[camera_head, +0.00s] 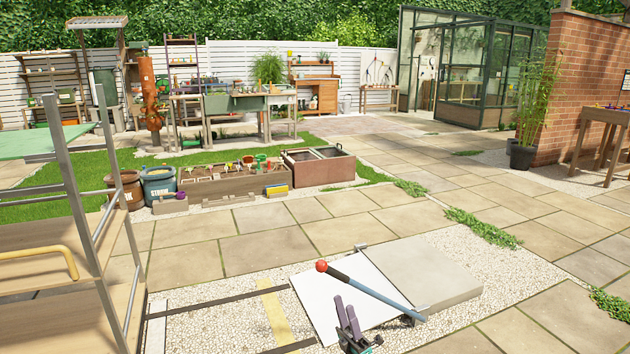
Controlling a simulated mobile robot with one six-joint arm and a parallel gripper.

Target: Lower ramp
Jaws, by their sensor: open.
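The ramp (338,296) is a pale flat panel. It runs left from the edge of a raised stone slab (436,270), out over the gravel. I cannot tell whether its far left edge touches the gravel. A grey-blue lever (380,298) with a black grip and a red ball knob (321,267) slants over the ramp from a bracket (420,314) at the slab's near corner. My gripper (345,303) is at the bottom centre, in front of the ramp. Its two purple-grey fingers point up, open and empty, apart from the knob in the picture.
A shelf cart (60,275) with a yellow handle (42,256) stands at the left. Dark rails (215,301) cross the gravel towards the ramp. A planter crate (235,184) and a brown trough (318,170) stand farther back. Paving right of the slab is clear.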

